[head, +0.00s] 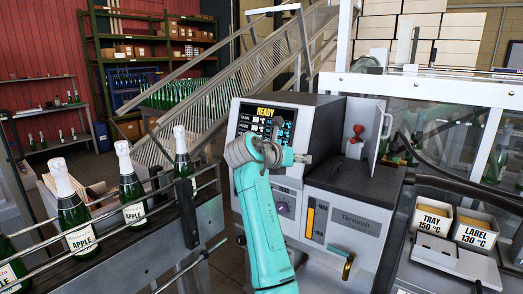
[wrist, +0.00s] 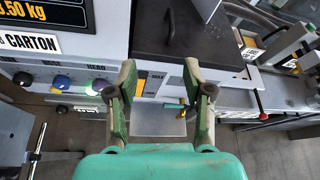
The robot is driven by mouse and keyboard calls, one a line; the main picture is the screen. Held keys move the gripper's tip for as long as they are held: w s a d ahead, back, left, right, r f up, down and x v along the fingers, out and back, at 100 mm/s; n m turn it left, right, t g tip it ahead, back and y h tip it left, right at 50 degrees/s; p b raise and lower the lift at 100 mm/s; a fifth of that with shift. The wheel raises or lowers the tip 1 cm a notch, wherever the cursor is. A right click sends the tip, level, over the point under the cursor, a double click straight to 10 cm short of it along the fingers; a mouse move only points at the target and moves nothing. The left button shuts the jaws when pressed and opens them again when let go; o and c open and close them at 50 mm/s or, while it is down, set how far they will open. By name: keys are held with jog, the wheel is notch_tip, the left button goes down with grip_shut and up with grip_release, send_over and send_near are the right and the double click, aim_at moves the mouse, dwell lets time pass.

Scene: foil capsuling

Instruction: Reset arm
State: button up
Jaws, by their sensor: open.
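My gripper (wrist: 162,100) shows in the wrist view with its two green fingers spread apart and nothing between them. It is above the front of a grey machine with coloured buttons. In the head view my teal arm rises in front of the capsuling machine (head: 345,215), beside its lit screen (head: 268,122) that reads READY. The arm's end covers part of the machine's front, and the fingers are hard to make out there.
Foil-topped green bottles (head: 75,215) stand on a railed conveyor (head: 140,235) at left. A red-knobbed lever (head: 356,132) stands on the machine. A sloped mesh conveyor (head: 240,85) runs behind.

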jog(key=s+d+f+m+t+y, duration=0.1)
jog(key=s+f+m+y, duration=0.15)
jog(key=f, duration=1.15)
jog(key=s+d+f+m+t+y, duration=0.15)
jog(key=s+f, duration=0.25)
jog(key=f, duration=1)
jog(key=s+d+f+m+y, duration=0.3)
jog(key=s+f+m, duration=0.3)
jog(key=s+f, duration=1.25)
jog(key=s+d+f+m+y, duration=0.15)
jog(key=s+m, duration=0.75)
jog(key=s, duration=1.7)
jog(key=s+r+m+t, duration=0.1)
jog(key=s+r+m, duration=0.5)
jog(key=s, duration=0.4)
jog(key=s+r+m+t, duration=0.1)
jog(key=s+r+m, duration=0.4)
jog(key=s+r, duration=0.3)
jog(key=shift+s+d+m+y, duration=0.35)
jog(key=shift+s+d+m, duration=0.1)
jog(key=shift+s, duration=0.55)
